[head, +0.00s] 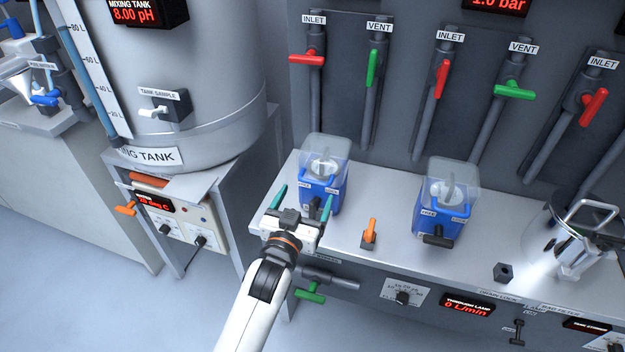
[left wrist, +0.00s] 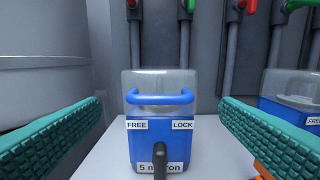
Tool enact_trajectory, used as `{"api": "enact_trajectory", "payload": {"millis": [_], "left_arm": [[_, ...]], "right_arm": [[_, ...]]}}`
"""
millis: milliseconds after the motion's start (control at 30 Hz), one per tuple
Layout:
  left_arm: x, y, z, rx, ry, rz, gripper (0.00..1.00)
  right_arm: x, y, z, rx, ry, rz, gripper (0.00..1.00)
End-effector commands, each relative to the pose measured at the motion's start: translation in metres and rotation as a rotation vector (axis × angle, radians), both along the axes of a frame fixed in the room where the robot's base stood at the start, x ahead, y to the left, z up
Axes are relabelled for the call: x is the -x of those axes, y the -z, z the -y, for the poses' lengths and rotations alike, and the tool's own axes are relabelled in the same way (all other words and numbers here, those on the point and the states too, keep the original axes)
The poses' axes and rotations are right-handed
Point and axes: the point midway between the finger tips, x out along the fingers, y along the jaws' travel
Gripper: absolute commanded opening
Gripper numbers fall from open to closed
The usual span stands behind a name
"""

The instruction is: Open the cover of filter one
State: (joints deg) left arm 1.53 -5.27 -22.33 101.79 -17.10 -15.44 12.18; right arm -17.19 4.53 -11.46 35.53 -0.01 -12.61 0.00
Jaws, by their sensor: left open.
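The filter at the left of the bench has a blue body (head: 337,193) and a clear cover (head: 325,148); in the left wrist view it reads "5 micron", the word partly hidden. A blue handle (left wrist: 160,98) spans the front of its cover, which sits down on the body. A black lever (left wrist: 159,163) stands about upright below and between the FREE (left wrist: 137,125) and LOCK (left wrist: 182,125) labels. My left gripper (head: 303,202) is open and empty in front of this filter, fingers spread wide to either side. My right gripper is not in view.
A second blue filter (head: 440,215) stands to the right, with an orange lever (head: 369,232) between the two. A metal pot (head: 570,240) is at the right end. Red and green valve handles hang on the wall behind. The mixing tank (head: 200,90) stands at left.

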Motion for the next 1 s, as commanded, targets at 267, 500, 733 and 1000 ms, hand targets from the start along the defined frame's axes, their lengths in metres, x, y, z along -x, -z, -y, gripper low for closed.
{"api": "enact_trajectory", "payload": {"millis": [267,500,733,1000], "left_arm": [[-0.048,0.0,0.016,0.0,0.0,0.0,0.85],[-0.063,0.001,0.021,0.0,0.0,-0.001,0.85],[-0.064,0.0,0.021,0.001,0.0,-0.001,0.85],[-0.064,0.001,0.021,0.001,0.0,-0.001,0.46]], "right_arm": [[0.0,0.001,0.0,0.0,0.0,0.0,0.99],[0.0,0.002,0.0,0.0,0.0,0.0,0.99],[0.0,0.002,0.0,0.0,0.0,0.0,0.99],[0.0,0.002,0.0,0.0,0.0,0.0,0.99]]}}
